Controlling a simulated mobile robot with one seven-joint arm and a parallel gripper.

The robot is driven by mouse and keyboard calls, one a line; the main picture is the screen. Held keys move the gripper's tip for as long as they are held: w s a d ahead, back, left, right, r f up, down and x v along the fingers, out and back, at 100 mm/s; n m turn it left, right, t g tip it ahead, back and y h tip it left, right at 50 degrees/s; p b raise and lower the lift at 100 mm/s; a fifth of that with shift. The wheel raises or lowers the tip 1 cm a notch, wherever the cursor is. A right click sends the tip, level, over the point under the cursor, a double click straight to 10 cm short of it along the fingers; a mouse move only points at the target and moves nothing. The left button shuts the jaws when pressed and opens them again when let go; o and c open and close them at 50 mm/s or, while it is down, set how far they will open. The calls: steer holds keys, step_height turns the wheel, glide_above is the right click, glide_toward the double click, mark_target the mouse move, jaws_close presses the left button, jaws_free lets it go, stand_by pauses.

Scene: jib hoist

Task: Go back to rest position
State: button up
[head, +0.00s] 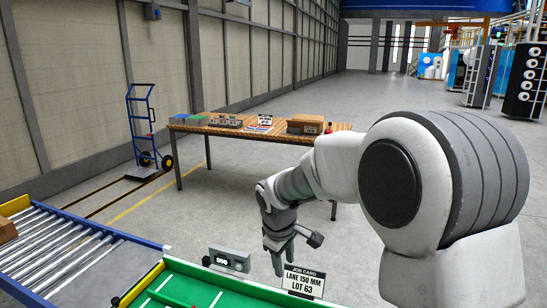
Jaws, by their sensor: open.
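My gripper (283,258) is in the head view, at the end of my arm, which reaches in from the right. It points downward, open, with nothing seen between its fingers. It appears above or just beyond the far edge of a green-topped table (190,289). I cannot tell the exact height of the fingers above the table.
A roller conveyor (60,258) with a brown box (6,231) is at the lower left. A wooden workbench (237,131) with several items stands farther back. A blue hand truck (142,130) stands by the left wall. The grey floor (330,125) behind the bench is open.

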steer(key=s+d+r+m+t+p, duration=0.1)
steer(key=s+d+r+m+p, duration=0.1)
steer(key=s+d+r, duration=0.35)
steer(key=s+d+r+m+p, duration=0.25)
steer(key=s+r, duration=0.35)
steer(key=r, duration=0.3)
steer(key=s+d+r+m+p, duration=0.1)
steer(key=s+r+m, duration=0.1)
steer(key=s, duration=0.5)
steer(key=s+d+r+m+t+y+p, duration=0.1)
steer(key=s+d+r+m+p, duration=0.1)
steer(key=s, duration=0.6)
steer(key=shift+d+r+m+t, duration=0.3)
steer(key=shift+r+m, duration=0.15)
steer(key=shift+m, duration=0.5)
steer(key=shift+s+d, duration=0.1)
stand_by(0.3)
